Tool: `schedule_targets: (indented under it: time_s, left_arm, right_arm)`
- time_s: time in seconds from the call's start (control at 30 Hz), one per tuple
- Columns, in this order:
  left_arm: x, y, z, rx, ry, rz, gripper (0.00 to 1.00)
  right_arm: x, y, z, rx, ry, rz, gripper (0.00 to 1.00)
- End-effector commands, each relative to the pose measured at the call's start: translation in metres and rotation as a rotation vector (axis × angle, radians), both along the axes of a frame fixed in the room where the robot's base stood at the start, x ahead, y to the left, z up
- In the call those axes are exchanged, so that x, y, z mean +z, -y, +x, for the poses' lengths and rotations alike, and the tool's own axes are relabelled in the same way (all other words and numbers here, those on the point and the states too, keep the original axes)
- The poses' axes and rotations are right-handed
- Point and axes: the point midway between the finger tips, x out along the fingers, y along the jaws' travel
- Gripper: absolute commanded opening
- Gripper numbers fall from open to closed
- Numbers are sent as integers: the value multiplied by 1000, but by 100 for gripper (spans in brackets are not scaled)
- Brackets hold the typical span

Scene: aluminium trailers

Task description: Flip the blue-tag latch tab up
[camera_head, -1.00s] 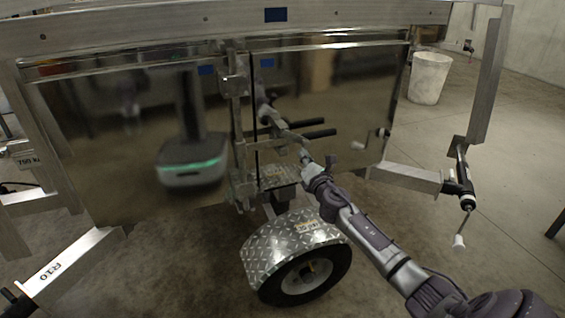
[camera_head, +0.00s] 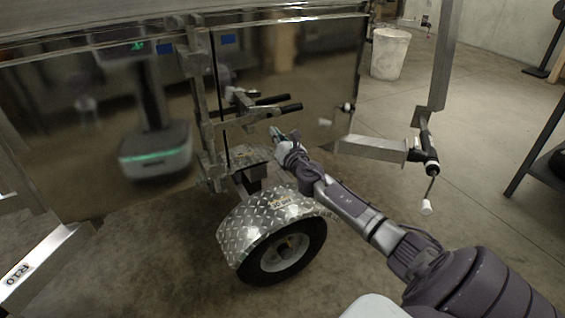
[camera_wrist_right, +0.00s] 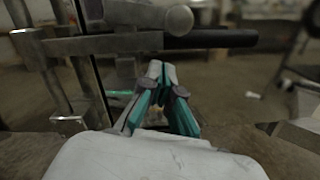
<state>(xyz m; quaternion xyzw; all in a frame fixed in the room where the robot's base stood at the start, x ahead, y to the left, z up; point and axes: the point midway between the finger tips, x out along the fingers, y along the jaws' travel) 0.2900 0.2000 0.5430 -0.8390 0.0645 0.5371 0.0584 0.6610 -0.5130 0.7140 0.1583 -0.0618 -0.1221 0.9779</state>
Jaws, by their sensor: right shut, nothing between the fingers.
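I cannot tell which small part is the blue-tag tab. My right gripper (camera_head: 275,131) is shut and empty, just below the handles and apart from them. In the right wrist view its green-sided fingers (camera_wrist_right: 160,72) come together below a black handle grip (camera_wrist_right: 210,39) and a metal bar (camera_wrist_right: 105,45). My left gripper is not in view.
A diamond-plate fender (camera_head: 250,222) over a wheel (camera_head: 285,252) lies below the latches. A side arm with a crank (camera_head: 427,165) sticks out at right. A white bin (camera_head: 388,54) stands behind. Open concrete floor lies to the right.

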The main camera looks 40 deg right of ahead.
Motion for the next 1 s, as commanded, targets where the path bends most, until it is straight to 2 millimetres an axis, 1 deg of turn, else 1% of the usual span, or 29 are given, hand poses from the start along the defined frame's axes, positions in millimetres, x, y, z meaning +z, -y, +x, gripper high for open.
schedule_targets:
  time_s: [0.03,0.2,0.27,0.5,0.6,0.7,0.83,1.0]
  left_arm:
    - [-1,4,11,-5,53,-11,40]
    - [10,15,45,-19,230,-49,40]
    - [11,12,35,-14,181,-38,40]
    - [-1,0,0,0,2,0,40]
    - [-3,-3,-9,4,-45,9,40]
    - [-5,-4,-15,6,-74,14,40]
    - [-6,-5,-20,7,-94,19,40]
    - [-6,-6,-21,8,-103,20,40]
  right_arm:
    - [-6,1,0,0,0,-1,0]
    - [-15,2,1,0,-1,-2,0]
    - [-13,-2,-11,2,-4,-3,0]
    - [-17,-14,-54,2,-5,-2,0]
    - [-18,-18,-71,1,-4,-1,0]
    - [-20,-21,-83,1,-3,0,0]
    - [-20,-24,-93,0,-1,-1,0]
    - [-20,-25,-96,0,0,-1,0]
